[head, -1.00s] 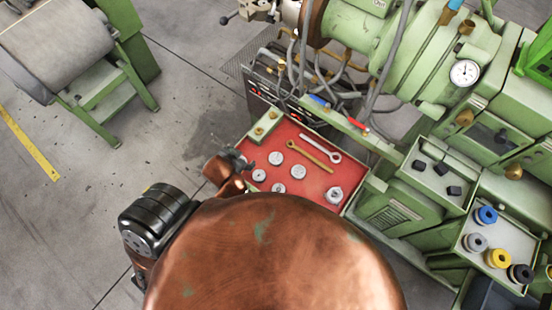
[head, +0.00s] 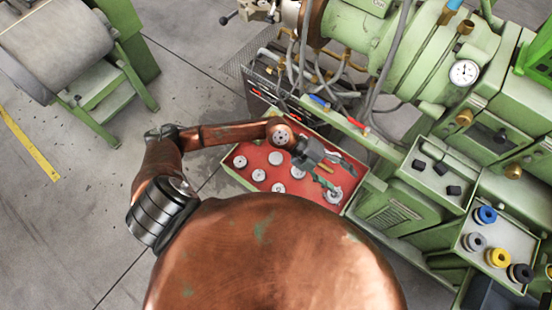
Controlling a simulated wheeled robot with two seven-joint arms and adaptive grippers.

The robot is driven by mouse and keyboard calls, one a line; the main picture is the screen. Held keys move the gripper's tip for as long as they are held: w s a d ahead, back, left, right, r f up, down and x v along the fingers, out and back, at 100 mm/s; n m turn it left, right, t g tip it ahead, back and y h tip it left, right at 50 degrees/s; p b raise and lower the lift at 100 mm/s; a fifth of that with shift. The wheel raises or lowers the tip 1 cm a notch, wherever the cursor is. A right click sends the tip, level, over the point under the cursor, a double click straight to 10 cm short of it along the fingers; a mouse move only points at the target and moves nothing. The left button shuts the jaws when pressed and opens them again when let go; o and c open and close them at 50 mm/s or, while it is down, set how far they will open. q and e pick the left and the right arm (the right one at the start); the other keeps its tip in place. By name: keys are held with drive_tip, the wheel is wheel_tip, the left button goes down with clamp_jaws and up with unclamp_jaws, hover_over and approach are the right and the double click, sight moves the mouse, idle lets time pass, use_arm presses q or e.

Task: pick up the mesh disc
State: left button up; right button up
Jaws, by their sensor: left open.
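Several round silver-grey discs lie in a red-floored tray (head: 318,199): a far-left disc (head: 240,161), a lower-left disc (head: 259,175), an upper disc (head: 276,158), a middle disc (head: 298,172), a front disc (head: 278,187) and a larger ring-like disc (head: 334,197) at the right. I cannot tell at this size which one is mesh. My left gripper (head: 338,172) is over the right part of the tray, open, with its fingers pointing right. Its lower finger is close to the larger disc; contact cannot be told. My right gripper is out of view.
The gripper covers most of the wrenches in the tray. A green extruder (head: 370,30) with hanging cables stands behind. Green trays with black blocks (head: 437,168) and coloured spools (head: 497,258) are at the right. Open floor lies left.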

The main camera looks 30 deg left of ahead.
use_arm(q)
drive_tip(key=a+f+g+y, duration=0.1)
drive_tip(key=a+f+y, duration=0.3)
drive_tip(key=a+f, duration=0.25)
drive_tip(key=y, duration=0.7)
hover_over(276, 158)
drive_tip(key=d, duration=0.2)
drive_tip(key=shift+n+g, duration=0.3)
drive_tip(key=shift+n, duration=0.1)
drive_tip(key=f, duration=0.4)
drive_tip(key=shift+w+a+f, duration=0.1)
drive_tip(key=shift+a+f, duration=0.15)
drive_tip(key=shift+f, duration=0.15)
drive_tip(key=shift+a+f, duration=0.3)
drive_tip(key=shift+f, duration=0.3)
drive_tip(key=shift+a+f, duration=0.25)
drive_tip(key=shift+f, duration=0.9)
drive_tip(key=f+b, duration=0.1)
drive_tip(key=f, duration=0.3)
drive_tip(key=shift+a+f, duration=0.15)
drive_tip(key=shift+a, duration=0.05)
drive_tip(key=shift+s, duration=0.2)
drive_tip(key=shift+c, duration=0.3)
